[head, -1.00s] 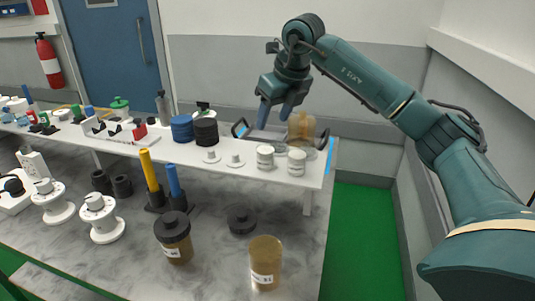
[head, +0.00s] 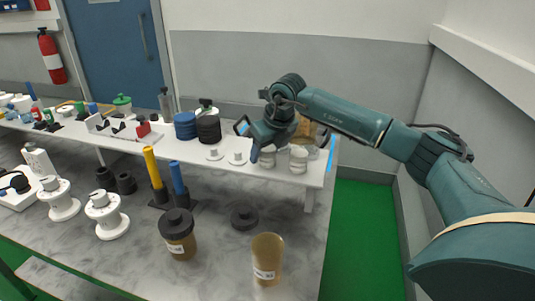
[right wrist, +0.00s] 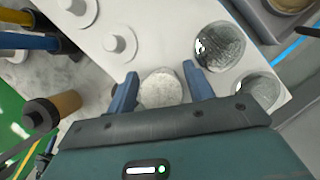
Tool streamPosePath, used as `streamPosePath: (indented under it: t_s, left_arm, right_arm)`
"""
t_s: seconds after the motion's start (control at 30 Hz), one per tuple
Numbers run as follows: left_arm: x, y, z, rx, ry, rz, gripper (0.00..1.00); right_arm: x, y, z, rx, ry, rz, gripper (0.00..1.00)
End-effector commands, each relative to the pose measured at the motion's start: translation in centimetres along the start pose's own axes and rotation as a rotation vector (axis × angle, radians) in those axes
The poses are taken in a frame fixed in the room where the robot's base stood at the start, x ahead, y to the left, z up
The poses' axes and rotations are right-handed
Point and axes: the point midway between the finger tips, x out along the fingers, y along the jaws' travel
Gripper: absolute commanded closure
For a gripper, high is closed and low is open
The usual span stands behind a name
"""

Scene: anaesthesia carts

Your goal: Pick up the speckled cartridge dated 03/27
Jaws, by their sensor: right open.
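Two pale, labelled cylinders stand near the right end of the raised white shelf in the head view, a left one (head: 267,159) and a right one (head: 299,159). Their dates are too small to read. My right gripper (head: 267,149) points down over the left one and partly hides it. In the right wrist view, a pale, finely speckled round top (right wrist: 160,89) lies between the open blue fingers of my right gripper (right wrist: 158,77), with gaps at its sides. No grip on it shows. My left gripper is not in view.
Two glossy, mottled round objects (right wrist: 220,46) sit close to the right finger. Two white pegged discs (head: 237,159) stand left of the cylinders. An amber jar (head: 306,128) is behind, partly hidden by my arm. The shelf (head: 293,180) is clear in front.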

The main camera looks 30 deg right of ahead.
Motion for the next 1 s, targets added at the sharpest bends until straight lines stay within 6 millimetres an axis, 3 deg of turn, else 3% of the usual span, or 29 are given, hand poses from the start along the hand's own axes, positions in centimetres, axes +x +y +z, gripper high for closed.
streamPosePath:
  t_s: [0.17, 0.6, 0.83, 1.0]
  left_arm:
    - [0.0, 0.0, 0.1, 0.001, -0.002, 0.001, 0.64]
    - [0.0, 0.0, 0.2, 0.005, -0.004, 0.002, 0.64]
    - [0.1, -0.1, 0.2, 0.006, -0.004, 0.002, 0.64]
    - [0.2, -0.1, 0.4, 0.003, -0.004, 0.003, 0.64]
  right_arm:
    - [0.0, 0.0, 0.0, 0.000, 0.000, 0.000, 0.50]
    - [-0.1, 0.0, 0.0, -0.001, -0.001, 0.000, 0.84]
    - [-0.3, 0.0, 0.1, 0.000, -0.002, 0.000, 0.84]
    - [-2.3, 0.0, 1.1, -0.001, -0.006, 0.000, 0.84]
